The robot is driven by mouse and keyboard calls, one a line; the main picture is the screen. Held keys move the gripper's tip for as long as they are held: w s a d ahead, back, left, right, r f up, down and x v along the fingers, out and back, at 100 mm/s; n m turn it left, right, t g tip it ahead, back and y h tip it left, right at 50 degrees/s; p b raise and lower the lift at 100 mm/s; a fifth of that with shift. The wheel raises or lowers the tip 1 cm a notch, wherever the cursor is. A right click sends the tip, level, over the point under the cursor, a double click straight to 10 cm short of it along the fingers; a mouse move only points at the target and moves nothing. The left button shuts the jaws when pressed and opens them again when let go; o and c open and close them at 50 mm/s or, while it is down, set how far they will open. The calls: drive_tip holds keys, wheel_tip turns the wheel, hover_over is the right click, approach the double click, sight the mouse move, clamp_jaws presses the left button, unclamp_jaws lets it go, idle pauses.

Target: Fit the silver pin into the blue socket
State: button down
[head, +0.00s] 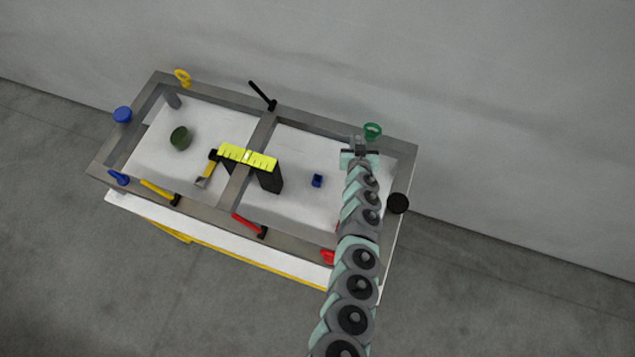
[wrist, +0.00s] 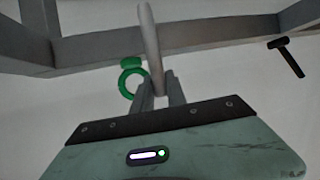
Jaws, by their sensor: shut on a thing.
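My gripper (head: 358,148) is over the far right part of the framed table, close to the back rail. It also shows in the wrist view (wrist: 160,95), where its fingers are shut on a slim grey rod, the silver pin (wrist: 149,40). The pin sticks out beyond the fingertips, and its lower end is hidden between them. In the head view the pin is too small to make out clearly. The small blue socket (head: 317,180) sits on the white surface of the right compartment, left of and nearer than my gripper, apart from it.
A green ring-topped piece (head: 372,130) is beside my gripper at the back rail. A dark green cylinder (head: 181,138) is on the left. White surface around the socket is clear.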

drive_tip(key=shift+d, duration=0.15)
drive_tip(key=shift+w+f, duration=0.1)
drive_tip(key=shift+w, duration=0.1)
drive_tip(key=shift+w+f, duration=0.25)
drive_tip(key=shift+w+a+f, duration=0.15)
drive_tip(key=shift+a, duration=0.05)
drive_tip(key=shift+w+a+f+h, duration=0.2)
drive_tip(key=shift+a+f+h, duration=0.05)
drive_tip(key=shift+a+h, duration=0.05)
drive_tip(key=shift+f, duration=0.15)
drive_tip(key=shift+a+f+m+p, duration=0.25)
drive_tip(key=shift+a+m+p, duration=0.05)
idle(0.6)
